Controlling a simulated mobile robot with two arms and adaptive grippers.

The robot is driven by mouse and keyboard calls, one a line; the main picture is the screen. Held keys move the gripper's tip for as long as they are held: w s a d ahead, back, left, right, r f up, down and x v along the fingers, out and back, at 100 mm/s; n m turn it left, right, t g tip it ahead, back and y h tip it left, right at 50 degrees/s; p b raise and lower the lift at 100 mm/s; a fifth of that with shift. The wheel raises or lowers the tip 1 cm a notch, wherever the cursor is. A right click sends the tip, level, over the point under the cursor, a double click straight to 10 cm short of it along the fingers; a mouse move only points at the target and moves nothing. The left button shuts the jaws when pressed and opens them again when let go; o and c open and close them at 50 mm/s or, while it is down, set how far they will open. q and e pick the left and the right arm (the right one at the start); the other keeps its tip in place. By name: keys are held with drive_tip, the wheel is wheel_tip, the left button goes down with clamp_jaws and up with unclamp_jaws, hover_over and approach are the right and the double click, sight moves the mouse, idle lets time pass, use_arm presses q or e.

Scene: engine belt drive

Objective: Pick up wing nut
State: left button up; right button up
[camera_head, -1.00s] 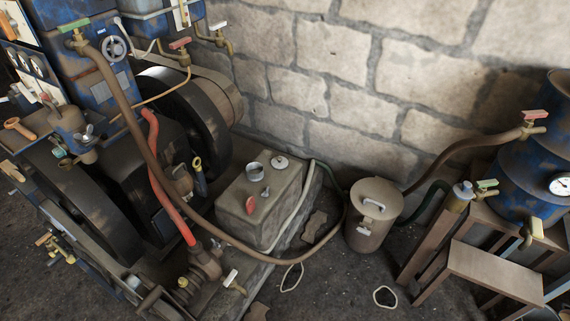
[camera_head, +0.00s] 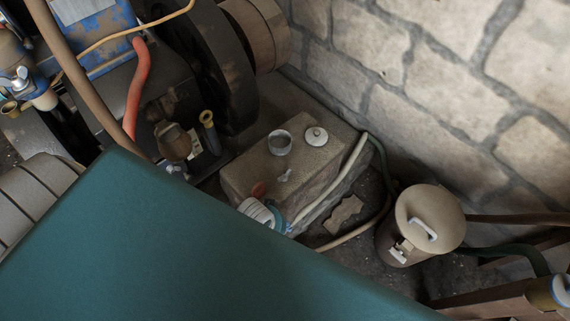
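A small pale grey winged piece, which looks like the wing nut (camera_head: 285,176), lies on top of the stone block (camera_head: 312,160). It is beside a red piece (camera_head: 258,190) and below an open metal ring or cup (camera_head: 280,142) in the picture. A similar winged piece (camera_head: 20,78) is fixed on the engine fitting at far left. No gripper fingers can be made out. A large teal panel, apparently part of my own body, covers the lower left and middle. A small white and teal part, likely mine, shows at the block's front edge.
A white-topped round cap (camera_head: 316,137) sits on the block. A lidded can (camera_head: 426,220) stands to its right. Hoses run along the block and floor. The engine (camera_head: 175,80) is at left and a stone wall (camera_head: 440,80) behind.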

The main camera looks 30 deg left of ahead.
use_arm(q)
drive_tip(key=w+d+r+m+h+b, duration=0.1)
drive_tip(key=w+d+r+b, duration=0.15)
drive_tip(key=w+r, duration=0.45)
wheel_tip(320, 180, up, 11)
drive_tip(key=g+y+b, duration=0.2)
drive_tip(key=g+b, duration=0.1)
drive_tip(key=b, duration=0.2)
hover_over(284, 176)
use_arm(e)
drive_tip(key=x, duration=0.5)
use_arm(q)
drive_tip(key=f, duration=0.3)
drive_tip(key=f+b, duration=0.1)
drive_tip(key=shift+w+a+f, duration=0.1)
drive_tip(key=shift+w+f, duration=0.1)
drive_tip(key=shift+w, duration=0.15)
drive_tip(key=f, duration=0.1)
drive_tip(key=f+b, duration=0.1)
drive_tip(key=f, duration=0.1)
drive_tip(key=f+b, duration=0.1)
drive_tip(key=f, duration=0.1)
drive_tip(key=shift+s, duration=0.3)
drive_tip(key=shift+f, duration=0.35)
clamp_jaws()
use_arm(e)
wheel_tip(284, 176, up, 10)
drive_tip(key=w, duration=0.2)
drive_tip(key=shift+r+t, duration=0.25)
drive_tip(key=shift+t, duration=0.15)
